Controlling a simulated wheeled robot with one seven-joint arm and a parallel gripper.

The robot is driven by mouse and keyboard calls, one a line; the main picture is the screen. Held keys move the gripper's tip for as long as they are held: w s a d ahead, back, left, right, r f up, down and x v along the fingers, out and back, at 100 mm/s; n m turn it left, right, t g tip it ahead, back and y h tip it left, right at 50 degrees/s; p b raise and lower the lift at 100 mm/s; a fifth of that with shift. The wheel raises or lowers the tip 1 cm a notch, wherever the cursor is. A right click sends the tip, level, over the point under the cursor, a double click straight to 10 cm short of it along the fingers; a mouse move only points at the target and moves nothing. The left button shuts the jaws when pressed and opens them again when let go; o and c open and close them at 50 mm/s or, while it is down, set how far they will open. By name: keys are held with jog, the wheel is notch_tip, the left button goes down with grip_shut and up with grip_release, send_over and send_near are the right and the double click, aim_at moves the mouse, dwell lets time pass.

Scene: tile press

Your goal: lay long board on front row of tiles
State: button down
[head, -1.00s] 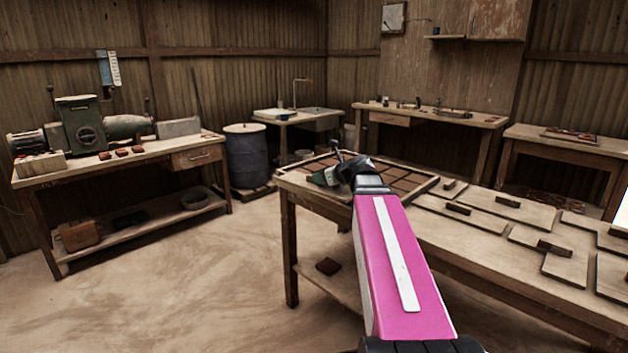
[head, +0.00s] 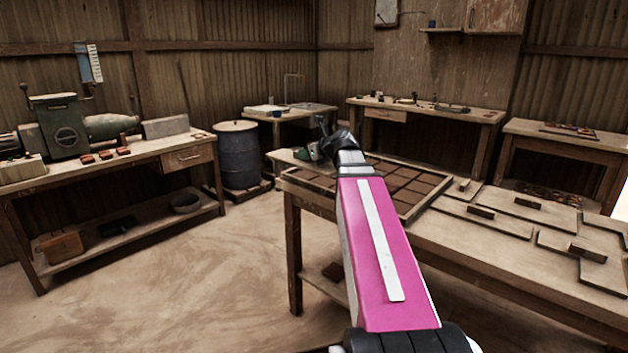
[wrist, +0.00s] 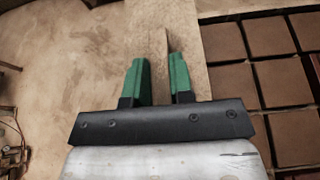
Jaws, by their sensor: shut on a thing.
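My gripper (head: 312,152) hangs over the far left end of the work table, beside the tile tray. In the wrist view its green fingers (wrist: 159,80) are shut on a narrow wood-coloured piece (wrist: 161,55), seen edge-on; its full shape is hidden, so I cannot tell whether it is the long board. Brown square tiles (head: 410,187) lie in rows in a dark-framed tray; they also show at the right of the wrist view (wrist: 283,82). My pink arm covers part of the tray. Several flat boards with dark handles (head: 528,208) lie right of the tray.
The work table (head: 480,262) runs toward the lower right. A bench (head: 150,160) with a green machine (head: 62,120) stands left, and a blue barrel (head: 240,160) stands behind. The floor (head: 200,270) between bench and table is clear.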

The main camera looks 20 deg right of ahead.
jog(key=shift+w+f, duration=0.1)
jog(key=shift+w, duration=0.25)
jog(key=w+d+f, duration=0.2)
jog(key=d, duration=0.1)
jog(key=w+d+f, duration=0.2)
jog(key=d, duration=0.1)
jog(key=w+d+f, duration=0.2)
jog(key=d, duration=0.1)
jog(key=shift+d+f, duration=0.25)
jog(key=shift+f, duration=2.15)
jog(key=shift+f, duration=0.15)
jog(key=c, duration=1)
grip_release()
jog(key=v, duration=1.2)
jog(key=shift+s+d, duration=0.1)
